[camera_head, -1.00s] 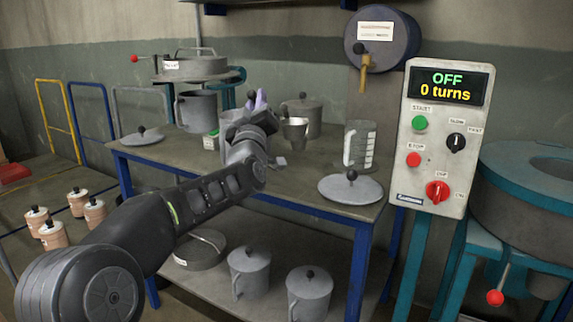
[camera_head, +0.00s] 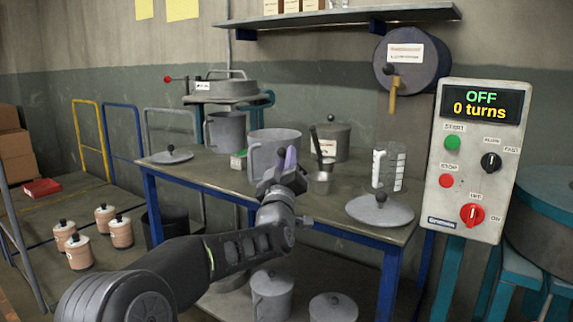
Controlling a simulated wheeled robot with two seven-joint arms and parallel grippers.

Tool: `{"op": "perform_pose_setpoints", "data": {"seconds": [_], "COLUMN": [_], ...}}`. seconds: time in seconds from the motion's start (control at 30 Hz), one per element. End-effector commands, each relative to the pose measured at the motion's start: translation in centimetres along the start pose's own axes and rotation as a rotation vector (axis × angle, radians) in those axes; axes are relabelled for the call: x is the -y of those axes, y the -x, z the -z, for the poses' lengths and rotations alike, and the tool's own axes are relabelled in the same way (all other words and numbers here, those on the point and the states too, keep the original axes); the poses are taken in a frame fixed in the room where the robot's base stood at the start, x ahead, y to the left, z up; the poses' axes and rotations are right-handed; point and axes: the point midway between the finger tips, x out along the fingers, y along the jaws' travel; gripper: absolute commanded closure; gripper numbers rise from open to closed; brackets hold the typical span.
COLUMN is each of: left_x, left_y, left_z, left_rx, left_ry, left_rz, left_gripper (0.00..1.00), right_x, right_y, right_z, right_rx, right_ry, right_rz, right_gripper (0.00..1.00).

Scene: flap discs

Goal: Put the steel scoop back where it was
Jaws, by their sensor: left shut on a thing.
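My left gripper (camera_head: 288,166) reaches over the worktable from the lower left, with its purple fingers pointing up in front of a large grey mug. It is shut. The steel scoop, a small metal cup (camera_head: 321,183) with a dark upright handle, shows just right of the fingers and seems to be in its grip; the exact contact is hidden. The cup is in front of a lidded grey canister (camera_head: 334,140). Whether the cup touches the tabletop I cannot tell. My right gripper is not in view.
The worktable (camera_head: 208,172) bears the large mug (camera_head: 262,165), a clear jug (camera_head: 388,168) and a round lid (camera_head: 380,211) at its right end. A control box (camera_head: 467,160) reading OFF, 0 turns stands at the right. A shelf (camera_head: 345,17) hangs above.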

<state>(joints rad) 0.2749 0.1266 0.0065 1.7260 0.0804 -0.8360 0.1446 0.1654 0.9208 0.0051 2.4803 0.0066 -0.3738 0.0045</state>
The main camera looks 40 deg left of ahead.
Motion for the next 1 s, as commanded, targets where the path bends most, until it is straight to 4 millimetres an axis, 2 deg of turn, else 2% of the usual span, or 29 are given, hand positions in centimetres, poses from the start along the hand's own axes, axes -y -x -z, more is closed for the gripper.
{"op": "perform_pose_setpoints", "data": {"seconds": [0.23,0.27,0.5,0.83,1.0], "left_x": [0.2,0.2,0.2,0.1,0.1], "left_y": [0.1,0.1,0.1,0.3,1.6], "left_z": [-0.2,-0.2,-0.2,-0.1,-0.2], "left_rx": [-0.002,-0.001,-0.001,-0.003,-0.001], "left_ry": [0.000,-0.001,0.000,0.000,0.000], "left_rz": [-0.001,0.000,0.000,-0.001,-0.001], "left_gripper": [1.00,0.84,0.65,0.64,0.64], "right_x": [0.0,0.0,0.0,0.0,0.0], "right_y": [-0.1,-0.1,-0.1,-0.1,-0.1], "right_z": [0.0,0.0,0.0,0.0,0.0], "right_rx": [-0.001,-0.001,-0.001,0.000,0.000], "right_ry": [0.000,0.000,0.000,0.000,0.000], "right_rz": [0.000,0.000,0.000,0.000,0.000], "right_gripper": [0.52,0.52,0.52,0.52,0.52]}}
